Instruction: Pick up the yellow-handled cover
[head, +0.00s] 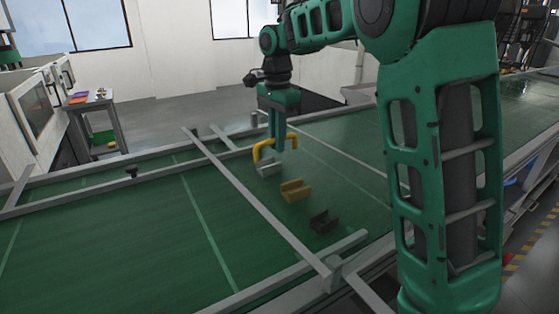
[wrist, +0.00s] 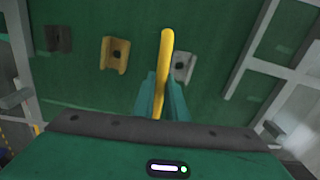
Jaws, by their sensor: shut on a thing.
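My gripper (head: 277,147) is shut on the yellow handle (head: 261,148), which arches out to both sides of the fingers in the head view. In the wrist view the handle (wrist: 166,55) is a long yellow bar running between the two green fingers (wrist: 162,100). The cover's body cannot be told apart from the green surface below. I cannot tell whether the handle is raised clear of that surface.
A grey notched block (head: 268,168), a tan one (head: 296,190) and a dark one (head: 322,222) stand in a row near the handle. A grey rail (head: 255,200) crosses the green surface (head: 110,240). A small side table (head: 91,100) stands at the left.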

